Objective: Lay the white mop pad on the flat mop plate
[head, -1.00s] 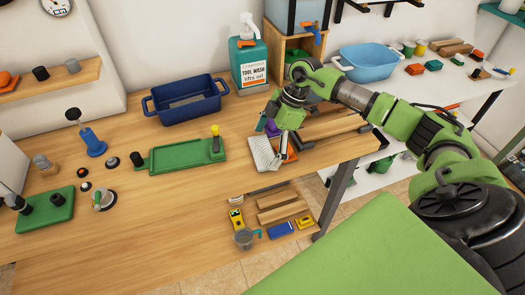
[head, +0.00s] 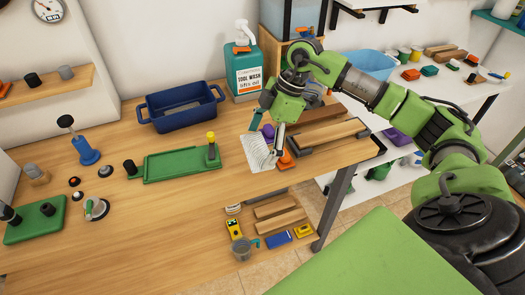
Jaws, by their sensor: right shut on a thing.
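The white mop pad (head: 258,153) is a ribbed, light rectangle at the middle of the head view, near the table's right part. My right gripper (head: 276,150) is shut on its right side and holds it tilted. Whether the pad is clear of the table all along its lower edge is hard to tell. A long flat green plate (head: 176,166), which looks like the mop plate, lies on the table to the left of the pad. It has a black knob at its left end and a yellow-topped post at its right end. My left gripper is not in view.
An orange item (head: 286,160) and wooden boards (head: 328,135) lie right of the pad. A blue-based plunger-like tool (head: 86,150) stands left.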

